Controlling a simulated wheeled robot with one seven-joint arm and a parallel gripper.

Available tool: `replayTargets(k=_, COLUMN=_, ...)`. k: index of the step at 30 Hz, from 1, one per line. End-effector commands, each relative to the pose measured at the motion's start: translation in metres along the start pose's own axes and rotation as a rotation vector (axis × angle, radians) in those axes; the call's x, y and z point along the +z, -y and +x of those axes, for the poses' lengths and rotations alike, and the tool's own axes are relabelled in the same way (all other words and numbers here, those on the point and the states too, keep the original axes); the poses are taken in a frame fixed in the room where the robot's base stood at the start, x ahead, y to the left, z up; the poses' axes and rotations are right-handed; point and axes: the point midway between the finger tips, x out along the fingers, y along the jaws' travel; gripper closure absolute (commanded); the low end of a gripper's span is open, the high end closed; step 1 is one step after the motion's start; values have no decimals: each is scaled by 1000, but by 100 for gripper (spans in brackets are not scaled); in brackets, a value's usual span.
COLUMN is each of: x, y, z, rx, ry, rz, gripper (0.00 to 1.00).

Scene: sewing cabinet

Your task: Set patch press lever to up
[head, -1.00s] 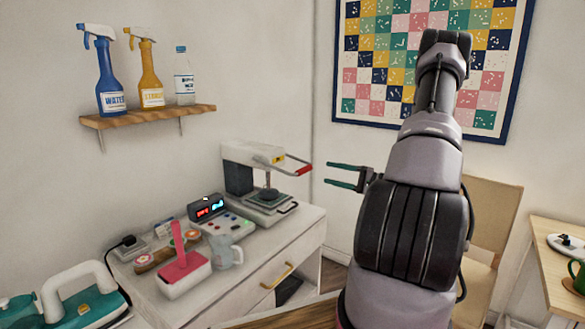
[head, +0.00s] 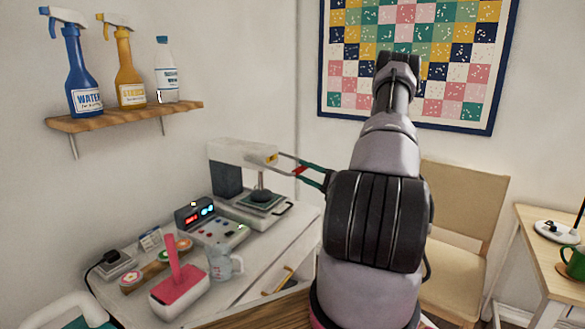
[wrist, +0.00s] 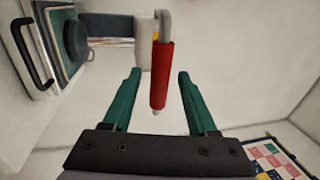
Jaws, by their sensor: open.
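The patch press (head: 228,168) stands at the back of the white cabinet, with its round pressing head above the lower plate. Its lever has a red handle (wrist: 162,75) on a grey arm, which shows near the press's upper right in the head view. My gripper (head: 296,167) is open, and its green fingers are at the lever. In the wrist view my gripper (wrist: 157,76) has one finger on each side of the red handle, with gaps on both sides. The handle is not held. In the head view the fingers partly cover the handle.
A control box with lit displays (head: 194,216), a clear jug (head: 222,262) and a pink-handled tool (head: 178,284) stand on the cabinet left of my arm. A wooden shelf (head: 130,115) holds bottles above. A chair (head: 462,215) is at the right.

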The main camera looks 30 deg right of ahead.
Motion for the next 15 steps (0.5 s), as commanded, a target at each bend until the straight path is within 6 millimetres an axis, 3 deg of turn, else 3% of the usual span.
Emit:
replayTargets(k=6, x=0, y=0, z=35, rx=0, ry=2, rz=0, gripper=41)
replayTargets(k=15, x=0, y=0, z=48, rx=0, ry=0, rz=1, gripper=41)
